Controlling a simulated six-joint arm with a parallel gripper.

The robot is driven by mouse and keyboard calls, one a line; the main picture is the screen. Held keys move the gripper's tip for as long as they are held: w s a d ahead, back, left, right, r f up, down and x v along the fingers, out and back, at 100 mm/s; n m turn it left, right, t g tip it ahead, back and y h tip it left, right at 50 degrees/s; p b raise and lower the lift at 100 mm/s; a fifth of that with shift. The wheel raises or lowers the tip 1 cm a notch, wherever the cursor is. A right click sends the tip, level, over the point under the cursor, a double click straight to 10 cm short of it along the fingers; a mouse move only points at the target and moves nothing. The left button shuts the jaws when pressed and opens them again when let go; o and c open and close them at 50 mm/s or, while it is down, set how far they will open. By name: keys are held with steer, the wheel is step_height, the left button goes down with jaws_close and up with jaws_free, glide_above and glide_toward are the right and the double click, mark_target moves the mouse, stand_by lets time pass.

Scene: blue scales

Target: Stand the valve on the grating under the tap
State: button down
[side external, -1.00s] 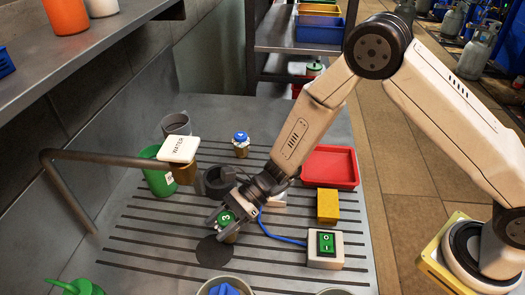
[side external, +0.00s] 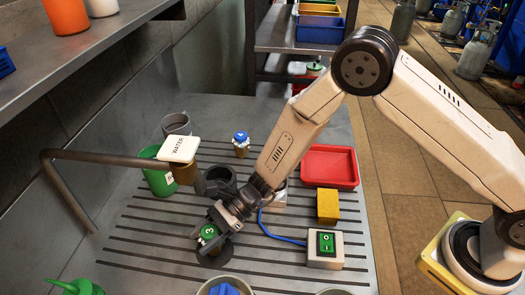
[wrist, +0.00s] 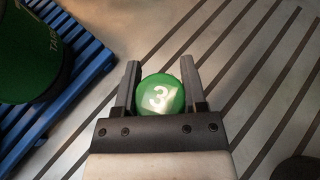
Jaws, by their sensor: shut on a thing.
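The valve has a round green cap (side external: 209,231) marked 3. It is held between the fingers of my gripper (side external: 205,233), low over the slotted steel worktop. The wrist view shows the green cap (wrist: 161,95) between the two fingers of my gripper (wrist: 160,85); the valve's body is mostly hidden under it. The tap is a bent grey pipe (side external: 110,157) at the left with a white WATER plate (side external: 178,149). It lies above and left of my gripper. The dark-slotted grating (side external: 150,236) spreads under the gripper. I cannot tell whether the valve touches it.
A green cup (side external: 157,180) stands beside the tap. A blue-capped valve (side external: 241,140), red tray (side external: 330,166), yellow block (side external: 327,206) and green-switch box (side external: 325,249) stand around. In the wrist view, blue slats (wrist: 85,75) with a green container (wrist: 35,45) lie upper left.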

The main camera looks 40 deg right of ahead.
steer(key=shift+c, duration=0.7)
jaws_free()
steer(key=shift+f, duration=0.15)
steer(key=shift+r, duration=0.2)
steer(key=v, duration=1.2)
steer(key=shift+s+d, duration=0.1)
steer(key=s+d+r+n+t+h, duration=0.1)
steer(key=s+d+r+n+h, duration=0.1)
steer(key=s+d+n+h, duration=0.3)
steer(key=s+d+r+n+t+h, duration=0.1)
steer(key=s+d+r+n+h, duration=0.2)
steer(key=d+n, duration=1)
steer(key=shift+s+d+r+t+h, duration=0.15)
steer(key=shift+s+d+t+h, duration=0.15)
steer(key=shift+s+d+h, duration=1.65)
